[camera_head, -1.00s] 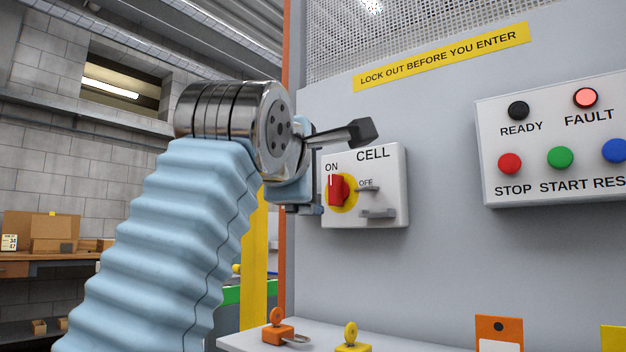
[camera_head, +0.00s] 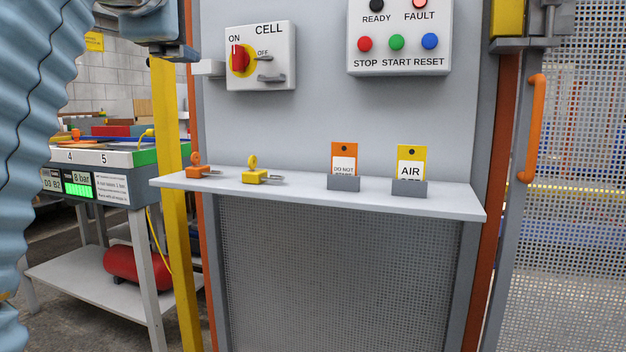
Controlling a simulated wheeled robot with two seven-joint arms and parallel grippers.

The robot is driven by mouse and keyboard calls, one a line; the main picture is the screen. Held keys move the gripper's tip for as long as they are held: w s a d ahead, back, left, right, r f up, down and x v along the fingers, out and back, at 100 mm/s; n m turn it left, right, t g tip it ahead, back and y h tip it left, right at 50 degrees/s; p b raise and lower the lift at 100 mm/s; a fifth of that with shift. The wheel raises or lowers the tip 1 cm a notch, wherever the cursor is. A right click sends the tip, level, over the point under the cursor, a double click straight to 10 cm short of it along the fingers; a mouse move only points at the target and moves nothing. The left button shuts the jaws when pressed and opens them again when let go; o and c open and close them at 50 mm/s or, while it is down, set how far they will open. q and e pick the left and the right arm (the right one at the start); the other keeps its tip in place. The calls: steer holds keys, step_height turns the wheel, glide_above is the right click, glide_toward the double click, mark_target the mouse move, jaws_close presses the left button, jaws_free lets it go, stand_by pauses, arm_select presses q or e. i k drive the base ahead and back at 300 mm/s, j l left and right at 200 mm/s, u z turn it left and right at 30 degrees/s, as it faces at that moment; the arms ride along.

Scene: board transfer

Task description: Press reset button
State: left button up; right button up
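The blue RESET button (camera_head: 429,41) is at the right end of the lower row on the white control box (camera_head: 400,63). The green START button (camera_head: 397,42) and red STOP button (camera_head: 365,44) are to its left. The pinkish-red FAULT lamp (camera_head: 419,3) is cut by the top edge. The READY lamp (camera_head: 376,4) is dark. My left arm fills the left edge. Part of my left gripper (camera_head: 178,50) shows at top left, well left of the buttons; its fingers cannot be made out. My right gripper is out of view.
The CELL switch box (camera_head: 261,72) has its red knob at ON. Below, a shelf (camera_head: 320,202) holds orange and yellow padlocks (camera_head: 256,172) and two tags (camera_head: 410,163). A mesh gate with an orange handle (camera_head: 533,125) stands right. The panel before the buttons is clear.

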mark_target(429, 40)
steer(key=k, duration=0.9)
